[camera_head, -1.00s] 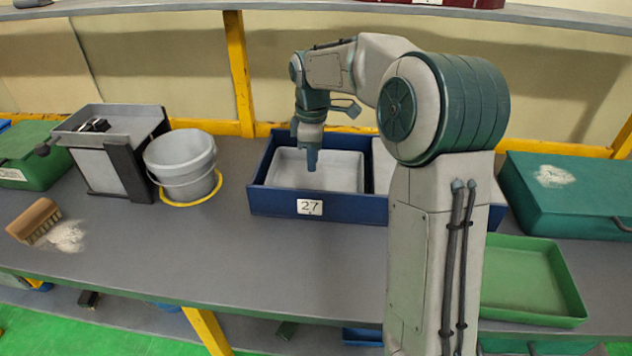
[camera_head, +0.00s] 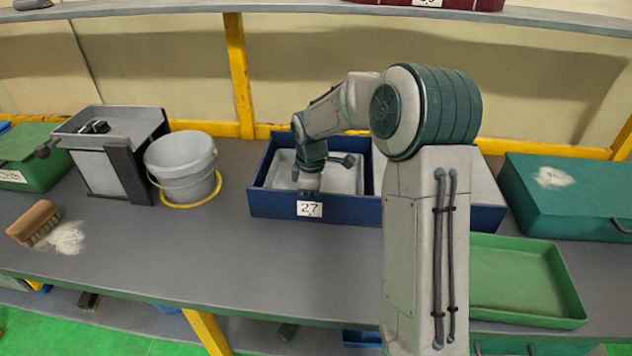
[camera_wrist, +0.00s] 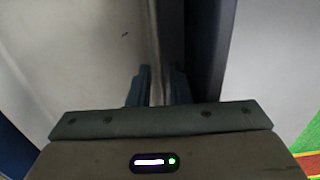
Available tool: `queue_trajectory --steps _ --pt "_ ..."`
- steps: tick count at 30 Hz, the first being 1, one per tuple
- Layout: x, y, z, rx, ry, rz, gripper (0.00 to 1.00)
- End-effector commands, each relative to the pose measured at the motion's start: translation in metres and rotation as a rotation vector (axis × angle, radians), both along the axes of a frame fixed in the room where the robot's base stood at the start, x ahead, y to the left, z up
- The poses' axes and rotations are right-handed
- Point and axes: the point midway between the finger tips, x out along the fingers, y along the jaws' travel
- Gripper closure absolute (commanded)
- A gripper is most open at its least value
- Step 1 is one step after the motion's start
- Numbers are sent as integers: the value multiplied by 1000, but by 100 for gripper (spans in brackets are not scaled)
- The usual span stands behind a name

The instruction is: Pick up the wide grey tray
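A light grey tray (camera_head: 343,178) lies in the left part of a dark blue box (camera_head: 357,207) marked 27. A second grey tray (camera_head: 378,165) lies to its right, largely hidden by my arm. My gripper (camera_head: 308,197) is low at the front side of the left tray, by the label. In the wrist view, the fingers of my gripper (camera_wrist: 160,88) are close together on either side of the upright rim of the grey tray (camera_wrist: 80,50). Whether they press on the rim cannot be told. The dark box wall (camera_wrist: 207,60) runs along the right.
A grey bucket (camera_head: 182,165) in a yellow ring stands left of the box, beside a grey bin (camera_head: 115,130). A brush (camera_head: 35,222) lies at the far left. A green tray (camera_head: 520,280) and a teal case (camera_head: 570,200) are at the right. The bench's front middle is clear.

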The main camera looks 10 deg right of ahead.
Motion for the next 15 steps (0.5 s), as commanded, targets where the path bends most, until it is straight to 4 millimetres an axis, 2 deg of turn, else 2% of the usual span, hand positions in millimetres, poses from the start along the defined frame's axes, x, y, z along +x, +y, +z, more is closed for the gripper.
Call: queue_trajectory --steps 3,6,15 --pt "0 0 0 0 0 0 82" --pt "0 0 0 0 0 0 100" --pt "0 0 1 0 0 0 100"
